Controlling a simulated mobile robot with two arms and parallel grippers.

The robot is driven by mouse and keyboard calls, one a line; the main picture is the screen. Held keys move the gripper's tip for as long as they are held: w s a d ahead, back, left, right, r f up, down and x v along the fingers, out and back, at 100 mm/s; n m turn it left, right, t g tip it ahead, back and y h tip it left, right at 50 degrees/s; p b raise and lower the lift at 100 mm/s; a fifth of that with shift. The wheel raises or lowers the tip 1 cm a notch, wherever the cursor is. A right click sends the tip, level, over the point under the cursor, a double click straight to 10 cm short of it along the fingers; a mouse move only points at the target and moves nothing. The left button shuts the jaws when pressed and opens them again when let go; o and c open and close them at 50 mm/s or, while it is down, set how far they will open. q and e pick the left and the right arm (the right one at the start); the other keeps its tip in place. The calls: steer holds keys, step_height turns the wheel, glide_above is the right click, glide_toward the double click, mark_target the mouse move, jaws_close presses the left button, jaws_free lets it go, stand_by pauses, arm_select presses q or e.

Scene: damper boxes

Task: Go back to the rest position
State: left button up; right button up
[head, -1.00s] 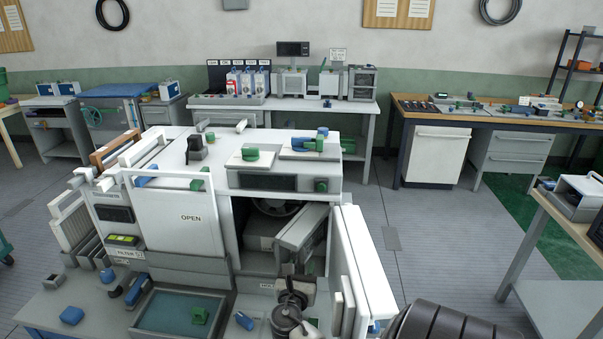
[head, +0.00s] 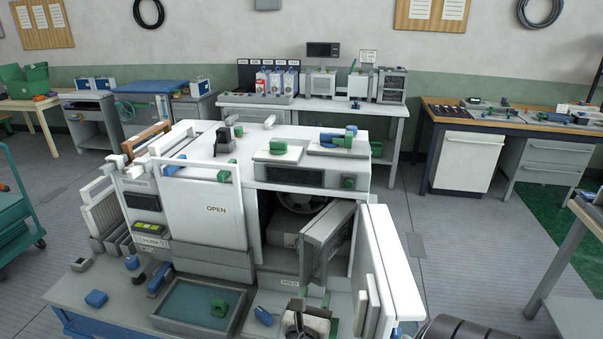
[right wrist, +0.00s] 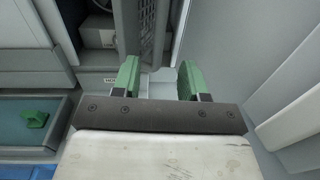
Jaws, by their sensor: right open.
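My right gripper (right wrist: 158,82) is open in the right wrist view, with its two green fingers apart and nothing between them. In the head view my right gripper (head: 312,318) shows at the bottom edge, in front of the white machine (head: 205,212). The machine's lower bay is open, and its white door (head: 388,265) stands swung out to the right of the gripper. The gripper is close to the front of the machine, by the HOLD label (head: 290,283). My left gripper is not in view.
A shallow tray (head: 160,322) with a teal floor holds a green piece (head: 219,308). Blue pieces (head: 96,298) lie on the grey bench around it. Side tables (head: 468,112) stand at the back. Open floor (head: 455,265) lies to the right of the machine.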

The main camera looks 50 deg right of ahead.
steer(key=s+a+f+m+y, duration=0.1)
steer(key=a+f+m+y, duration=0.15)
steer(key=f, duration=0.75)
steer(key=s+a+f+m+g+y+b, duration=0.15)
steer(key=a+f+y, duration=0.25)
steer(key=f, duration=0.6)
steer(key=s+a+f+m+y, duration=0.1)
steer(key=s+a+f+y, duration=0.2)
steer(key=f, duration=0.7)
steer(key=s+a+f+m+g+y, duration=0.2)
steer(key=s+a+f+m+y, duration=0.1)
steer(key=s+f+m, duration=0.4)
steer(key=s+a+f+m+g+y, duration=0.3)
steer(key=s+a+f+m, duration=0.3)
steer(key=s+f, duration=0.5)
steer(key=s+m+y, duration=0.1)
steer(key=s+m, duration=0.1)
steer(key=s, duration=0.3)
steer(key=shift+s+m+b, duration=0.25)
steer(key=shift+m+b, duration=0.05)
